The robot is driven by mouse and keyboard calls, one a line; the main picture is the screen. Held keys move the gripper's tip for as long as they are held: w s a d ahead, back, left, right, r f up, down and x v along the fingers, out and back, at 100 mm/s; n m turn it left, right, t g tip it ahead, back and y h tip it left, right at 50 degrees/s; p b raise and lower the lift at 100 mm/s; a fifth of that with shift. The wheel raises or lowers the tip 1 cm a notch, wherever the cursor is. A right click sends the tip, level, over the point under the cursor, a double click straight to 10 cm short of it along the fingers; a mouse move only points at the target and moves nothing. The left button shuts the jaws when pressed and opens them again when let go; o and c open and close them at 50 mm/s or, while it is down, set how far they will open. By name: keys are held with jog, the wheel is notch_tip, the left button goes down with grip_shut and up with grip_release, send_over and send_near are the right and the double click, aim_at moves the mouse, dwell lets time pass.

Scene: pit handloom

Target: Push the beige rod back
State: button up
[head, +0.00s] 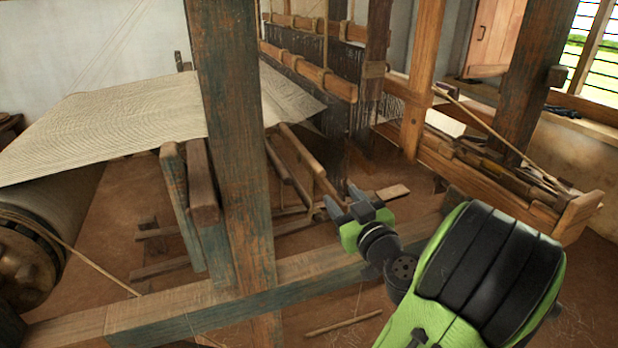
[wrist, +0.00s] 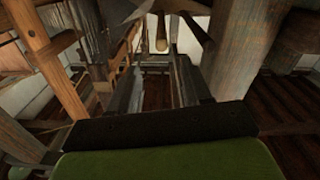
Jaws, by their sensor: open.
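In the wrist view, a short beige rod (wrist: 161,40) shows nearly end-on at the top middle, ahead of my gripper (wrist: 165,18). In the head view, my gripper (head: 346,198) is open and empty, pointing up and left toward the loom's lower frame. A light wooden bar (head: 302,152) runs from under the cloth down toward my fingertips. I cannot tell whether it is the same beige rod. Whether the fingers touch anything is unclear.
A thick worn post (head: 232,130) and a low crossbeam (head: 190,308) stand left of my arm. Woven cloth (head: 120,115) spans the upper left. A batten with a long tray (head: 480,185) is at right. A thin stick (head: 342,324) lies on the open earthen floor.

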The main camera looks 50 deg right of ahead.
aim_at(314, 164)
jog(key=p+x, duration=0.3)
jog(key=x, duration=0.4)
jog(key=p+x, duration=0.3)
jog(key=x, duration=0.5)
jog(key=shift+w+r, duration=0.25)
jog(key=shift+w, duration=0.1)
grip_shut()
